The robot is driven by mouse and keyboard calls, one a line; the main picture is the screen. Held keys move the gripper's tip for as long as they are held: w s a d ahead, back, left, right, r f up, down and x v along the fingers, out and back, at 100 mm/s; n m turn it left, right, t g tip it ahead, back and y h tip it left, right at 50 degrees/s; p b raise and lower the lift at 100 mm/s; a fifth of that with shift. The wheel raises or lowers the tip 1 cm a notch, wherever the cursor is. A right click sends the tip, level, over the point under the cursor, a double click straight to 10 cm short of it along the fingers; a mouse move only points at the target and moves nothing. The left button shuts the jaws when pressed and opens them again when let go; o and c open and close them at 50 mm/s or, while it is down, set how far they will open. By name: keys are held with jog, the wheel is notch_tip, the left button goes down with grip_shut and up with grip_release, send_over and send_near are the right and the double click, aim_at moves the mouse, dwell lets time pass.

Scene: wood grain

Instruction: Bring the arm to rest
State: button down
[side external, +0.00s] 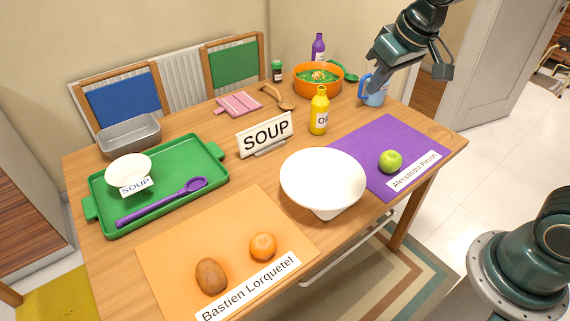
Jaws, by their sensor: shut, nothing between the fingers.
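My gripper (440,60) is at the top right of the side external view, raised above the table's back right corner. It is shut and holds nothing. My arm comes in from the top edge of the picture. A blue mug (373,93) stands on the table just below and left of my arm, partly hidden by it. The gripper is apart from the mug and from the table.
The wooden table (81,163) bears a green tray (105,217) with a bowl and purple spoon, a SOUP sign (265,134), a large white bowl (323,180), a yellow bottle (319,112) and an orange bowl (318,86). Orange and purple mats hold fruit.

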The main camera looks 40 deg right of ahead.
jog(key=s+d+r, duration=0.1)
jog(key=s+r, duration=0.1)
jog(key=s, duration=1.7)
jog(key=shift+s+d+r+t, duration=0.2)
jog(key=shift+r+t, duration=0.1)
jog(key=shift+t, duration=0.1)
